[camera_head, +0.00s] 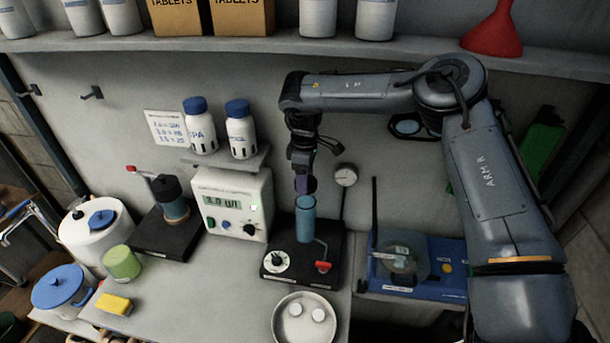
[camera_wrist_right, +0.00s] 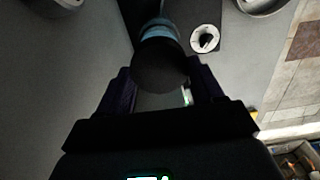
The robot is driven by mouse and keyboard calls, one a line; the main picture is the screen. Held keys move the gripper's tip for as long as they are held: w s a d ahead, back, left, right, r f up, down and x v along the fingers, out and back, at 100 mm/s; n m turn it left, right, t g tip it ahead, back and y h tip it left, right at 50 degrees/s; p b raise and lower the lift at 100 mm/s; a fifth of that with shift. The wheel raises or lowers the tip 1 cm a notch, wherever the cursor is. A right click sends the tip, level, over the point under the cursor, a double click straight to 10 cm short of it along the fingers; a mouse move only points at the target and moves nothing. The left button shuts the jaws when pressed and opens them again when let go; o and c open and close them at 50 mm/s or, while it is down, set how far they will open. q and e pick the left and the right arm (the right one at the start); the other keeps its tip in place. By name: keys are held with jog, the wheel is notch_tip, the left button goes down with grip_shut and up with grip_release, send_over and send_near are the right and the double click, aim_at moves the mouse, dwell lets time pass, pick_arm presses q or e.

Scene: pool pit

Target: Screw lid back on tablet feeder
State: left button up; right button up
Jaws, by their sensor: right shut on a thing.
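The tablet feeder is a clear blue tube (camera_head: 305,222) standing upright on a black base (camera_head: 275,278) with a white dial and a red-tipped lever. My right gripper (camera_head: 305,183) points down just above the tube's top. In the right wrist view its two dark fingers (camera_wrist_right: 160,88) are shut on a round dark lid (camera_wrist_right: 160,66). The lid lies in line with the blue tube (camera_wrist_right: 160,30) behind it. I cannot tell whether lid and tube touch. In the head view the fingers hide most of the lid. My left gripper is not in view.
A second black-capped feeder (camera_head: 174,198) and a controller box (camera_head: 235,203) stand to the left. A gauge (camera_head: 346,176) is close on the right. A metal dish (camera_head: 304,318) sits in front, a blue tester (camera_head: 415,268) to the right. A shelf (camera_head: 330,49) runs above.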

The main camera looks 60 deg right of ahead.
notch_tip(320, 180, down, 2)
jog(key=shift+f+b, duration=0.25)
jog(key=shift+b, duration=0.4)
jog(key=shift+f+b, duration=0.85)
jog(key=shift+f, duration=0.2)
jog(key=shift+f+b, duration=0.3)
jog(key=shift+b, duration=0.05)
jog(key=m+b, duration=1.2)
jog(key=m, duration=0.6)
jog(key=shift+d, duration=0.15)
